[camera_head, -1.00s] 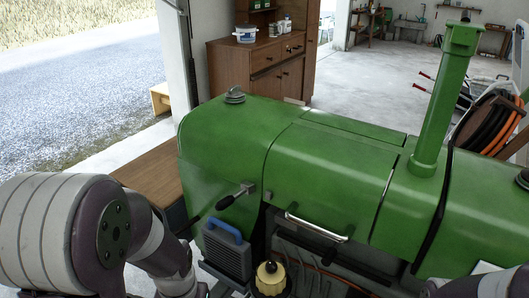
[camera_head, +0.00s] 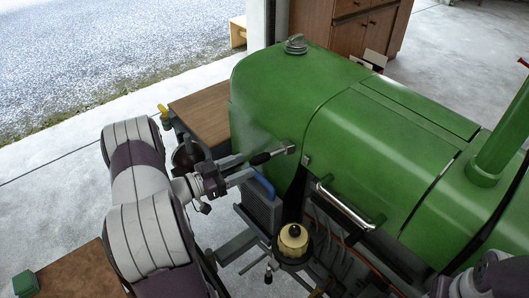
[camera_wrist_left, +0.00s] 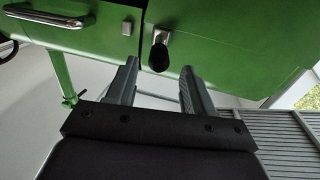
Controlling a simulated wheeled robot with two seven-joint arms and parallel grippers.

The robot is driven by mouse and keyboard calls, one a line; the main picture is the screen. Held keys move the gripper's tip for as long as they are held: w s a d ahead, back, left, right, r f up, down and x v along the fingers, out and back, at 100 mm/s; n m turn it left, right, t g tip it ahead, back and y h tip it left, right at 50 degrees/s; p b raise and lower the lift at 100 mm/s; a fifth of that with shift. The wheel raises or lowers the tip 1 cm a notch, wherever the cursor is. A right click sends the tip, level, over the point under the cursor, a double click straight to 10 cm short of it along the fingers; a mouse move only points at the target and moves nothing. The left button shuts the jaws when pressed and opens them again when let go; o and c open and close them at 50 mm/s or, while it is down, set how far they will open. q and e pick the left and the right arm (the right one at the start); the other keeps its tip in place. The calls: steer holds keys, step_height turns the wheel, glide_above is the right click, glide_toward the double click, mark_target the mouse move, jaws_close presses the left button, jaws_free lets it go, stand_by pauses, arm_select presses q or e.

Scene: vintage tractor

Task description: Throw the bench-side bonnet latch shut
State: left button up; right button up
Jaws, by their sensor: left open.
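The bonnet latch (camera_head: 268,157) is a short lever with a black grip on a metal bracket, low on the green bonnet's (camera_head: 340,120) side near the nose. Its grip points left, away from a small metal block (camera_head: 306,160) across the panel seam. My left gripper (camera_head: 240,169) is at the grip's free end. In the left wrist view its two fingers (camera_wrist_left: 157,82) are open, and the black grip (camera_wrist_left: 159,54) lies just ahead of the gap between them. I cannot tell if they touch. Part of my right arm shows at bottom right; its gripper does not.
A chrome handle (camera_head: 345,207) sits right of the latch. A grey box with a blue handle (camera_head: 262,212) and a yellow-capped canister (camera_head: 292,240) stand just below. A wooden bench (camera_head: 198,112) is behind my left arm. A brown surface (camera_head: 70,272) lies at lower left.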

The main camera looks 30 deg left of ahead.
mark_target(265, 157)
arm_select(q)
steer(key=p+x, duration=0.2)
steer(key=x, duration=0.4)
steer(key=shift+w+d+r, duration=0.15)
steer(key=shift+w+d, duration=0.1)
steer(key=shift+w, duration=0.05)
steer(key=shift+w+d, duration=0.15)
steer(key=shift+w, duration=0.2)
steer(key=shift+w+d, duration=0.1)
steer(key=shift+c, duration=0.3)
jaws_close()
